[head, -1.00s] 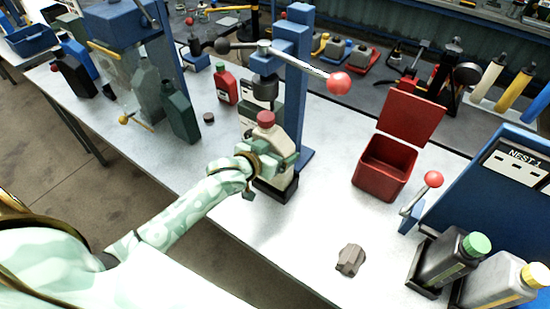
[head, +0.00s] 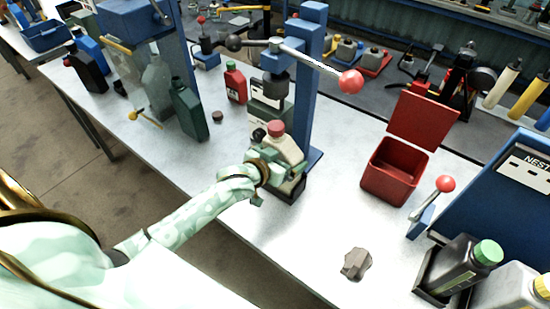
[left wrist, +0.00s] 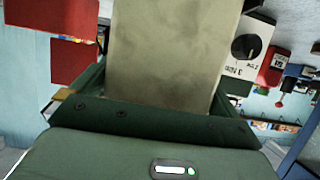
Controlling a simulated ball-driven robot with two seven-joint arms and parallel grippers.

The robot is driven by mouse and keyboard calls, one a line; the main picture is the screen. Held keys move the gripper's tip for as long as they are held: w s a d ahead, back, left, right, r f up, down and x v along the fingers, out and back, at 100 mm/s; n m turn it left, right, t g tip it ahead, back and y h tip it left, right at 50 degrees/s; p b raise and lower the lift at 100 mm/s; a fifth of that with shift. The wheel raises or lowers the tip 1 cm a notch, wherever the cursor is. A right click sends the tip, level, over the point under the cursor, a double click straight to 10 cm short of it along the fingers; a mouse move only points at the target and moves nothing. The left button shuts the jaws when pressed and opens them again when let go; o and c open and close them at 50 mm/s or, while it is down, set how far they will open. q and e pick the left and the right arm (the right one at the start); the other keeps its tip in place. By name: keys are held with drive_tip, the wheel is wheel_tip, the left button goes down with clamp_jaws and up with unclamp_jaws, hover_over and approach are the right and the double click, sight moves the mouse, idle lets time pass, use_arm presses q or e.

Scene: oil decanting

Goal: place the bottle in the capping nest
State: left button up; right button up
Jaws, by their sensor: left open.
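The cream bottle (head: 286,149) with a red cap stands under the head of the blue lever press in the head view. Its foot is at the black capping nest (head: 292,193), largely hidden by my gripper; I cannot see exactly how it seats. My left gripper (head: 287,172) is open, with its green fingers around the bottle's lower body. In the left wrist view, the bottle's beige side (left wrist: 170,55) rises just beyond the dark green gripper (left wrist: 150,122). My right gripper is not in view.
The blue press (head: 307,85) has a long lever with a red ball. A red open bin (head: 395,172) and a grey knob-like part (head: 355,263) lie to the right. A dark green bottle (head: 188,110) and a red bottle (head: 235,82) stand left.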

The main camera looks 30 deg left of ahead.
use_arm(q)
drive_tip(key=p+v, duration=0.2)
drive_tip(key=v, duration=0.9)
drive_tip(key=shift+s+r, duration=0.15)
drive_tip(key=shift+s, duration=0.2)
idle(0.7)
